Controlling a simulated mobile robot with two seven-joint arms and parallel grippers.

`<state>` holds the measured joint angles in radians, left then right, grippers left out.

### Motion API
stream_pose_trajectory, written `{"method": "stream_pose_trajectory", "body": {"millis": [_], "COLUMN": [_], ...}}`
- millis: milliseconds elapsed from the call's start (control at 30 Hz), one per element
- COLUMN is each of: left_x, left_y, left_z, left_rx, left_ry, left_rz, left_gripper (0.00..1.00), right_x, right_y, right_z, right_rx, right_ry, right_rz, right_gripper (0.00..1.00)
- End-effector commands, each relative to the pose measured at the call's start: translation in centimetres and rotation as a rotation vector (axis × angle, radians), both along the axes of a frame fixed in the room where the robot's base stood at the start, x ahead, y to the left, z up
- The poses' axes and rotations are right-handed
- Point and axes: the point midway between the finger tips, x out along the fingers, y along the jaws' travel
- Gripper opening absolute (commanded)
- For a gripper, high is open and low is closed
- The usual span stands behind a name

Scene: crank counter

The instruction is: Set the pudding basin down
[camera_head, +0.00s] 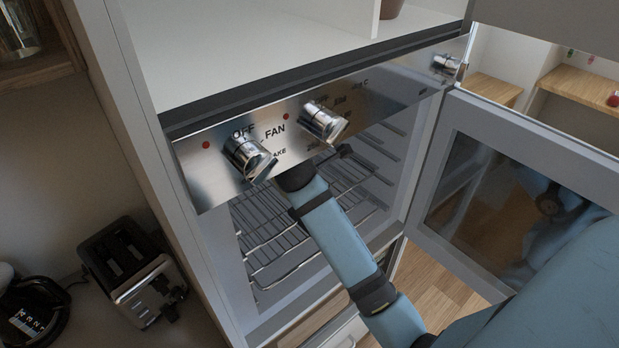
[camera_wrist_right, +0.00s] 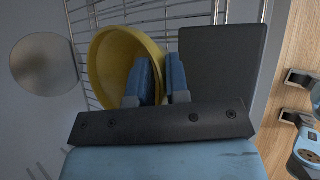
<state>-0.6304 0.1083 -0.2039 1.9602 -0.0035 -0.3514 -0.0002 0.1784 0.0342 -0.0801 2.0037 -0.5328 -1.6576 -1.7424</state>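The yellow pudding basin (camera_wrist_right: 108,70) shows in the right wrist view, in front of the wire racks inside the oven (camera_head: 265,225). My right gripper (camera_wrist_right: 163,68) has its two blue fingers close together on the basin's right rim, one inside the wall and one outside. It looks shut on the rim. Whether the basin's base touches a rack cannot be told. In the head view my right arm reaches into the oven under the control panel; its gripper and the basin are hidden there. My left gripper is in neither view.
The oven door (camera_head: 500,190) stands open on the right. The control panel (camera_head: 300,125) with its knobs overhangs the opening. A dark flat panel (camera_wrist_right: 222,65) lies right of the basin, a grey disc (camera_wrist_right: 43,65) left. A toaster (camera_head: 130,265) stands at lower left.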

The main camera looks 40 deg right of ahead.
Motion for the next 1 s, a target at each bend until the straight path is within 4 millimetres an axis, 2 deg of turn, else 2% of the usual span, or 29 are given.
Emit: {"method": "stream_pose_trajectory", "body": {"millis": [33, 100, 133, 400, 567, 767, 1000], "left_x": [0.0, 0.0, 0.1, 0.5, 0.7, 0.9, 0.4], "left_y": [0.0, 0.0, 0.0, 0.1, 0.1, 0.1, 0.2], "left_z": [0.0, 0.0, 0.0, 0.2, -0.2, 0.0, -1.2], "left_rx": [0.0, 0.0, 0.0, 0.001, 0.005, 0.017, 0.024], "left_ry": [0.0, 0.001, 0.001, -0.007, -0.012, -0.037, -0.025], "left_rz": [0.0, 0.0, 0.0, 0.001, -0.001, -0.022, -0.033], "left_gripper": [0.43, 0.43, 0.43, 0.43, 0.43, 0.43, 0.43], "right_x": [0.0, 0.0, 0.0, 0.0, -0.3, -3.2, -6.6], "right_y": [0.0, 0.0, 0.0, 0.0, 0.5, 3.6, 7.4], "right_z": [0.0, 0.0, 0.0, 0.1, 1.0, 1.0, 1.1], "right_rx": [0.0, 0.0, 0.0, 0.0, 0.0, 0.002, 0.002], "right_ry": [0.0, 0.0, 0.0, -0.001, -0.005, -0.001, -0.002], "right_rz": [0.0, 0.0, 0.0, 0.0, 0.001, 0.002, 0.002], "right_gripper": [0.23, 0.39, 0.41, 0.41, 0.41, 0.41, 0.41]}}
